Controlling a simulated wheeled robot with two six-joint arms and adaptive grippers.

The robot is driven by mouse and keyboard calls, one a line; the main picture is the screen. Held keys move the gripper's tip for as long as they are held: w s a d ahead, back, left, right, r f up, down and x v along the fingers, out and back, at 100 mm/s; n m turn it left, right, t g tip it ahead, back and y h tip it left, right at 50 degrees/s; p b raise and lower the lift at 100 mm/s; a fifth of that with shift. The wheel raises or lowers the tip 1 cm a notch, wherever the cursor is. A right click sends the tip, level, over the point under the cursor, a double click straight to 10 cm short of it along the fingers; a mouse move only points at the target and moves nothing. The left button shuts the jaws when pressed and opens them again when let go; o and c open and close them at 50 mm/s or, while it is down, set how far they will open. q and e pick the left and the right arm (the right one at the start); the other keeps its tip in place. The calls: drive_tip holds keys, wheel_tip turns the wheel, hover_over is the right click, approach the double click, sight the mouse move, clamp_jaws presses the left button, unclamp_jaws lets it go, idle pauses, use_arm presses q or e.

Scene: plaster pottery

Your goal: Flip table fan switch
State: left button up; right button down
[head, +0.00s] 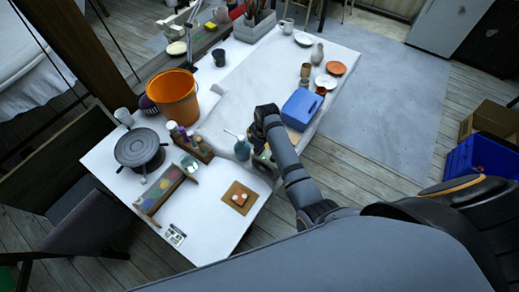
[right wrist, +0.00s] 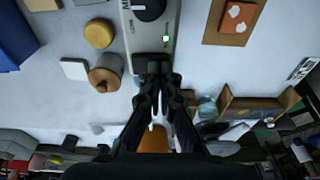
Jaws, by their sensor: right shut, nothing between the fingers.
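No table fan can be made out for certain. In the head view my right gripper (head: 262,122) is over the middle of the white table (head: 245,75), and my arm hides most of what lies beneath. My left gripper is not in view.
An orange bucket (head: 172,96), a dark round pot-like object (head: 140,149), a wooden rack (head: 165,188) and a brown board (head: 239,197) are further left.

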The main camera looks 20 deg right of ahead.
wheel_tip(320, 180, up, 3)
drive_tip(key=p, duration=0.2)
drive_tip(key=shift+f+p, duration=0.1)
drive_tip(key=shift+p, duration=0.2)
drive_tip(key=shift+r+b, duration=0.25)
drive_tip(key=shift+b, duration=0.05)
drive_tip(key=shift+r, duration=1.8)
